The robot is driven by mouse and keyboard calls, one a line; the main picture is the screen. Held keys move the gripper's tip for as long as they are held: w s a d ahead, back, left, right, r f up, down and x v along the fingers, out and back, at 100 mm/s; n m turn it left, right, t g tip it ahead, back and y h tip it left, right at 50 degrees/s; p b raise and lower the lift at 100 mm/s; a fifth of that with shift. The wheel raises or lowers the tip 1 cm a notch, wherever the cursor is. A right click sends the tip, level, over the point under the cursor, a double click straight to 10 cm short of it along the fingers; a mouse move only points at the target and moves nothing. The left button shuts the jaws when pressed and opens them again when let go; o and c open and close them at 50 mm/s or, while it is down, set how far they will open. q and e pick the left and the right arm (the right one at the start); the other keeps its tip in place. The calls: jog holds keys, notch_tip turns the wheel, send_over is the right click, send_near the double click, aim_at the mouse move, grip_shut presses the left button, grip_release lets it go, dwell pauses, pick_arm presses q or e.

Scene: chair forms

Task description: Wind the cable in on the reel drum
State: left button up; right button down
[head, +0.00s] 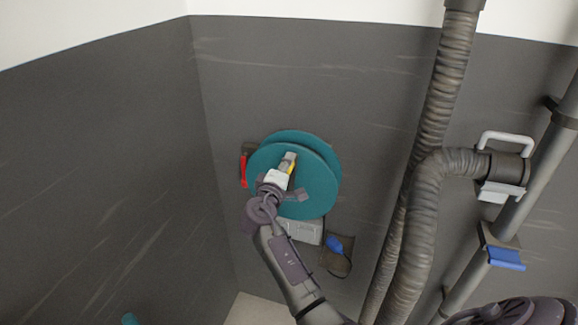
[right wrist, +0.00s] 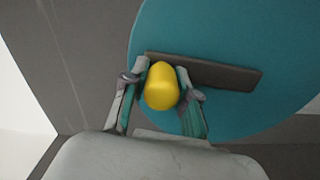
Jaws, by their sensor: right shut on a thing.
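The teal reel drum (head: 318,184) is mounted on the dark grey wall. It also fills much of the right wrist view (right wrist: 220,35). A dark crank bar (right wrist: 225,73) lies across its face, with a yellow knob (right wrist: 162,86) at one end. My right gripper (head: 286,165) is at the upper middle of the drum's face, shut on the yellow knob. In the right wrist view its fingers (right wrist: 163,95) stand on both sides of the knob. I cannot make out the cable on the drum. My left gripper is not in view.
A red lever (head: 243,171) is at the drum's left edge. A grey box (head: 305,231) and a dark pouch with a blue item (head: 335,243) are below it. A thick ribbed hose (head: 424,210) and pipes stand to the right. The wall left of the drum is clear.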

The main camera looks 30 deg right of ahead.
jog(key=shift+a+r, duration=0.1)
jog(key=shift+r, duration=0.05)
jog(key=c, duration=0.9)
grip_release()
jog(key=shift+w, duration=0.15)
jog(key=v, duration=1.2)
